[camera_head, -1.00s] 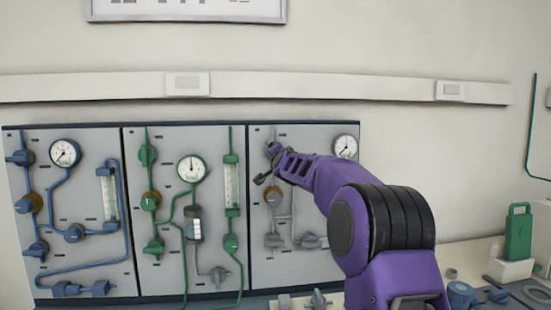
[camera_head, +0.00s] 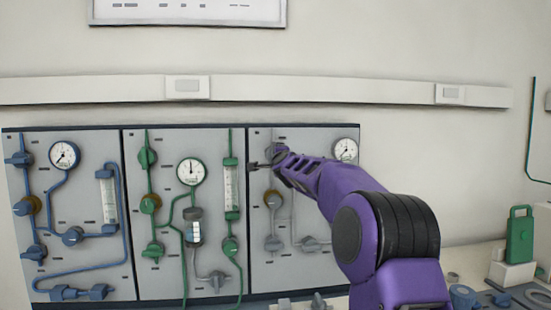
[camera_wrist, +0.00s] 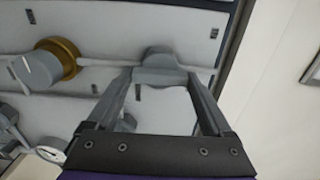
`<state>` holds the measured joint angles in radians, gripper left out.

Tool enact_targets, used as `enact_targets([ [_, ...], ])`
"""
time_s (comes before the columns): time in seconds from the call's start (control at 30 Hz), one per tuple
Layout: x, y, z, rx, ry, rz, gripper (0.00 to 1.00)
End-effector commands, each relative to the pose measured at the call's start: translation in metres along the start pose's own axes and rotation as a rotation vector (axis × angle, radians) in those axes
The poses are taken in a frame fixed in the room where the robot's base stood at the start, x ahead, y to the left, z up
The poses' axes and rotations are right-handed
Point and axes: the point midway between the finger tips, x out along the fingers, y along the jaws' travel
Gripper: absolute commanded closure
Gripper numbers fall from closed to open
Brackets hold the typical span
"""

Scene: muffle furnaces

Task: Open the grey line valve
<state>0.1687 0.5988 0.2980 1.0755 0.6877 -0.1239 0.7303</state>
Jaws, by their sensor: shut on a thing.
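The grey line is on the right-hand panel (camera_head: 330,270). Its top grey valve (camera_wrist: 158,67) shows between my fingers in the wrist view, its knob between the two fingertips. In the head view this valve is mostly hidden behind my gripper (camera_head: 262,160). My gripper (camera_wrist: 160,78) is shut on the valve knob, one finger on each side. Below the valve on the same line is a brass-collared regulator (camera_head: 272,199), which also shows at the left of the wrist view (camera_wrist: 60,60). The knob's exact angle is hard to tell.
A pressure gauge (camera_head: 346,150) sits right of my gripper on the same panel. Lower grey valves (camera_head: 274,243) (camera_head: 311,244) are below. The green-line panel (camera_head: 175,280) adjoins on the left, with the blue-line panel (camera_head: 85,220) beyond.

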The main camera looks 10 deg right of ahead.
Motion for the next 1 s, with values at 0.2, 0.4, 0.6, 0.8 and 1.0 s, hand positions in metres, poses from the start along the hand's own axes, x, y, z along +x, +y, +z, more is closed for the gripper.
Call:
enact_targets([
  [0.2,0.000,0.000,0.000,0.008,0.000,0.000,0.71],
  [0.4,0.000,0.000,0.000,0.008,0.000,0.000,0.10],
  [0.6,0.000,0.000,0.000,0.007,0.000,0.000,0.00],
  [0.8,-0.004,0.001,-0.001,0.007,0.001,0.000,0.00],
  [1.0,-0.028,0.002,-0.002,0.006,0.002,0.000,0.00],
])
